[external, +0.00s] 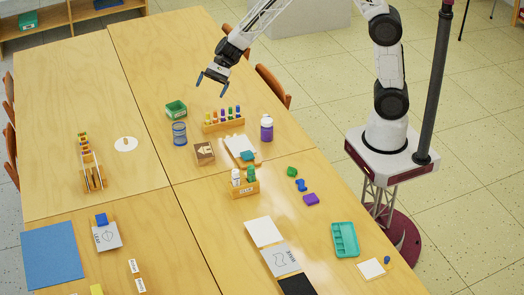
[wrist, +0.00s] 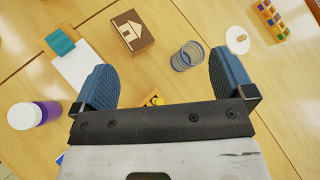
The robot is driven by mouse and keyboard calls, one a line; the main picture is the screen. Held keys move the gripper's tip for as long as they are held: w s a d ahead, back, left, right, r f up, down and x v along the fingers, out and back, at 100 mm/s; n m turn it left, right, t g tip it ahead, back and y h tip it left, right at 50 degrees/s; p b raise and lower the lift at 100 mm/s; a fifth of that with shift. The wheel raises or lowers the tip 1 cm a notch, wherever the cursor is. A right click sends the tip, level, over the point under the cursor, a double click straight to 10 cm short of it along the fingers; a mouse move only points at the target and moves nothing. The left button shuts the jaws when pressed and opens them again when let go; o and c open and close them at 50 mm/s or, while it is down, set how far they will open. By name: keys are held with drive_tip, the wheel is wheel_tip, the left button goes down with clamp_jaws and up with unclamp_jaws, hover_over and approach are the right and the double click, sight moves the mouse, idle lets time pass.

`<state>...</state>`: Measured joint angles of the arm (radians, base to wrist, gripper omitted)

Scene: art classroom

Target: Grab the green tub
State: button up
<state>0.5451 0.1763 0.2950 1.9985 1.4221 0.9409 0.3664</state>
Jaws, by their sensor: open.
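The green tub (external: 176,109) is a small open box in the external view. It sits on the wooden table, just behind the blue wire cup. My gripper (external: 212,83) is above the table, to the upper right of the tub and apart from it. Its two blue fingers are spread, with nothing held between them. In the wrist view my gripper (wrist: 160,76) is also open. I cannot make out the tub there; the gripper hides part of the table.
The blue wire cup (external: 180,134) stands close to the tub. A wooden rack of coloured pegs (external: 223,121) is to its right. A house-marked box (external: 204,152) and purple bottle (external: 267,128) stand nearby. The table left of the tub is mostly clear.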

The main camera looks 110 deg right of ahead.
drive_tip(key=w+d+f+m+t+h, duration=0.25)
drive_tip(key=d+f+m, duration=0.35)
drive_tip(key=d, duration=0.5)
drive_tip(key=m+t+h, duration=0.2)
drive_tip(key=m, duration=0.3)
approach(169, 111)
drive_tip(key=shift+s+d+f, duration=0.1)
drive_tip(key=shift+s+d, duration=0.6)
drive_tip(key=shift+s, duration=0.1)
drive_tip(key=shift+w, duration=0.1)
drive_tip(key=shift+x, duration=1.2)
drive_tip(key=shift+a, duration=0.1)
drive_tip(key=shift+x, duration=2.55)
drive_tip(key=shift+a, duration=0.1)
drive_tip(key=c, duration=0.8)
